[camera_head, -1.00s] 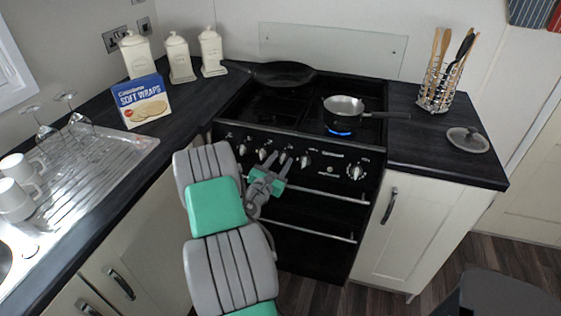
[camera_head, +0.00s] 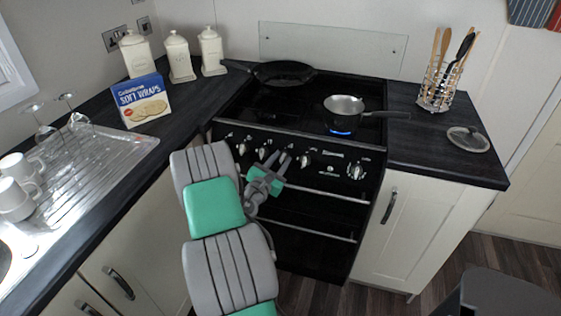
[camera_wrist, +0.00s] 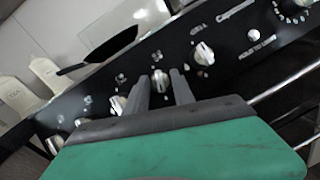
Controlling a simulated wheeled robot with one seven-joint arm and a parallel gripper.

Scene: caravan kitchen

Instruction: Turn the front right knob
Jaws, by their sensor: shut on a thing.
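A row of silver knobs runs along the black front panel of the cooker (camera_head: 300,212). My gripper (camera_head: 279,158) is at this panel, and its two grey fingers are shut on one knob (camera_wrist: 160,84) near the middle of the row. In the wrist view the fingers (camera_wrist: 162,80) lie on either side of that knob. Another knob (camera_head: 304,160) is just to its right and free of the fingers; it also shows in the wrist view (camera_wrist: 203,54). A larger knob (camera_head: 355,171) sits farther right. The gripped knob is partly covered by the fingers in the head view.
A small saucepan (camera_head: 344,104) stands over a lit blue flame at the front right of the hob. A black frying pan (camera_head: 284,73) is at the back left. Two oven handles (camera_head: 322,192) stick out below the panel. A glass lid (camera_head: 468,139) lies on the right counter.

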